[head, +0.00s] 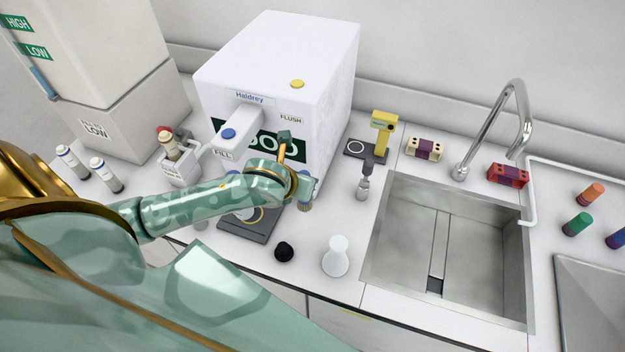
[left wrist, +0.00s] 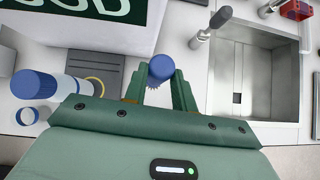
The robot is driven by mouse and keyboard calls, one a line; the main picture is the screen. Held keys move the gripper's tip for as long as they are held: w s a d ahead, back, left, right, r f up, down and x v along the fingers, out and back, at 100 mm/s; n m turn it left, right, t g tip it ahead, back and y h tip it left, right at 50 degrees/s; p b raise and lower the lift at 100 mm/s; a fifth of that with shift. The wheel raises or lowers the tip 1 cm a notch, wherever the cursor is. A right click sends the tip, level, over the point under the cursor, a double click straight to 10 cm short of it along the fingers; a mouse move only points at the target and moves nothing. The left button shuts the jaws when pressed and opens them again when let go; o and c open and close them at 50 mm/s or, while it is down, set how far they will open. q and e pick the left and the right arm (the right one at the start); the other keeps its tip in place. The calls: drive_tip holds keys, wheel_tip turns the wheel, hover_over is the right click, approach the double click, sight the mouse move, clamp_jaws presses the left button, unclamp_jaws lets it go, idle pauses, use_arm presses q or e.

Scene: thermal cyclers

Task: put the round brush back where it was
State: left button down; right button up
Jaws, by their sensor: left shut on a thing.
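The round brush (left wrist: 160,70) is between my left gripper's fingers, its round blue end facing the left wrist camera and a ridged edge below it. In the head view its pale bristles (head: 304,206) show just under the gripper. My left gripper (head: 306,190) is shut on it, in front of the white machine's lower right part and above the counter. The gripper's two green fingers (left wrist: 160,92) also show in the left wrist view. The brush's middle is hidden by the fingers. My right gripper is in neither view.
The white machine (head: 325,65) stands behind. A black cap (head: 284,252) and a white conical vessel (head: 336,258) stand at the front. A grey-topped tool (head: 363,186) stands left of the sink (head: 415,285). A yellow device (head: 383,122) stands behind it. Counter between vessel and tool is clear.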

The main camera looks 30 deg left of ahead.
use_arm(q)
drive_tip(key=s+d+f+b+x, duration=0.1)
drive_tip(key=b+x, duration=0.1)
drive_tip(key=x, duration=0.8)
drive_tip(key=shift+s+f, duration=0.2)
drive_tip(key=shift+f, duration=0.1)
drive_tip(key=c, duration=1.1)
unclamp_jaws()
drive_tip(key=shift+f, duration=0.1)
drive_tip(key=shift+c, duration=0.2)
